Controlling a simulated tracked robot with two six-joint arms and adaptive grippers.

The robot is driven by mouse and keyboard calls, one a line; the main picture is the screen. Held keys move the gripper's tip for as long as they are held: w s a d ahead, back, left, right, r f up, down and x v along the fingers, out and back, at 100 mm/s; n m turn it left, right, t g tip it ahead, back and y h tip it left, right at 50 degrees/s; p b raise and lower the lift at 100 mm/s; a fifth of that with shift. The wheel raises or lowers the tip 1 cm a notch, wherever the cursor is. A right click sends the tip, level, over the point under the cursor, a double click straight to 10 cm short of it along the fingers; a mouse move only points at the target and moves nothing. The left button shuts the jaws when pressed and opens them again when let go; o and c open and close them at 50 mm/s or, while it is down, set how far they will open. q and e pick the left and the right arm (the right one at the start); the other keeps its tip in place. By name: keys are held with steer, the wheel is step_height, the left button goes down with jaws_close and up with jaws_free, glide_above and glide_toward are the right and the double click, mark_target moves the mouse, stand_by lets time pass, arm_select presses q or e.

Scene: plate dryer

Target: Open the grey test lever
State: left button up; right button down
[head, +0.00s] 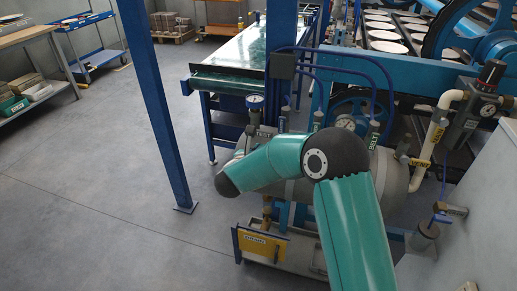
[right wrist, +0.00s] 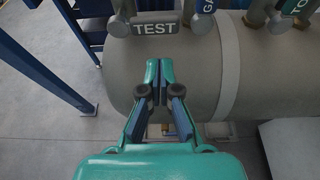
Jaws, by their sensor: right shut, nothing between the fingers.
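The grey test lever (right wrist: 157,29), with TEST in white letters on it, lies crosswise near the top of the right wrist view, above the grey tank (right wrist: 200,85). In the head view the small TEST marking (head: 266,131) shows just behind my teal right arm. My right gripper (right wrist: 158,66) is shut and empty. Its fingertips point toward the lever and are apart from it in the picture. The arm hides the right gripper and part of the tank (head: 397,168) in the head view. My left gripper is in neither view.
Other labelled levers stand along the tank, one marked BELT (head: 374,136). A blue post (head: 160,110) stands to the left. A yellow plate (head: 262,245) is below the tank.

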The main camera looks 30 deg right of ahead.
mark_target(264, 143)
steer(key=p+x, duration=0.1)
steer(key=x, duration=0.5)
steer(key=shift+w+d+f, duration=0.1)
steer(key=shift+w+d, duration=0.05)
steer(key=shift+d, duration=0.1)
steer(key=shift+d, duration=0.25)
steer(key=shift+a, duration=0.1)
